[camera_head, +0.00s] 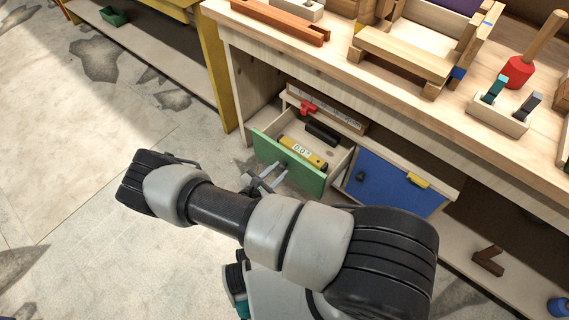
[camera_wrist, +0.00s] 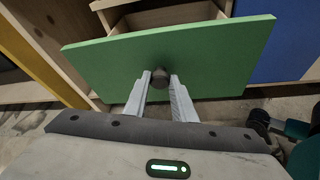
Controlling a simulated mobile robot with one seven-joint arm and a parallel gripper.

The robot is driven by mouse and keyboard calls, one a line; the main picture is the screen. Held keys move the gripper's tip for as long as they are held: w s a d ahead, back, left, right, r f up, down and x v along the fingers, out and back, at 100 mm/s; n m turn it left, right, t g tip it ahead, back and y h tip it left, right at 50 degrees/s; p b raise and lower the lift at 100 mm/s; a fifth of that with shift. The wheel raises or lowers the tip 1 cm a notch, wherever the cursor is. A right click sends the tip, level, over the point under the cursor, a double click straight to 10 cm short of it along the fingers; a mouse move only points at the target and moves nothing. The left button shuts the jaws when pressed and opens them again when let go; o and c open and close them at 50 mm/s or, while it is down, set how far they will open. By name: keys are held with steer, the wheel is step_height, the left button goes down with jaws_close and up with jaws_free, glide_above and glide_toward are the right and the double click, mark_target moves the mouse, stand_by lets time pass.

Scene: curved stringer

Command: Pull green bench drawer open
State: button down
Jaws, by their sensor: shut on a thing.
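The green bench drawer (camera_head: 288,162) stands pulled out from under the wooden workbench. Inside it lie a yellow tool with a number on it (camera_head: 303,152), a black block (camera_head: 322,133) and a red piece (camera_head: 308,107). My gripper (camera_head: 266,181) is at the front of the green drawer. In the wrist view the green front (camera_wrist: 200,60) fills the middle, with a dark round knob (camera_wrist: 160,78) at its centre. The fingertips of my gripper (camera_wrist: 160,82) are on both sides of this knob and shut on it.
A blue front (camera_head: 385,185) with a dark knob and a yellow piece is right of the green drawer. The bench top (camera_head: 350,70) carries wooden parts and tools. A yellow-legged table (camera_head: 215,70) stands at left. The floor (camera_head: 80,180) left of the drawer is clear.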

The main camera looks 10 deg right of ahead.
steer(key=shift+s+a, duration=0.2)
steer(key=shift+a, duration=0.1)
steer(key=c, duration=1.5)
jaws_free()
steer(key=shift+o, duration=0.2)
steer(key=p+v, duration=0.2)
steer(key=v, duration=1.5)
steer(key=shift+s+a+r, duration=0.1)
steer(key=shift+s+r, duration=0.05)
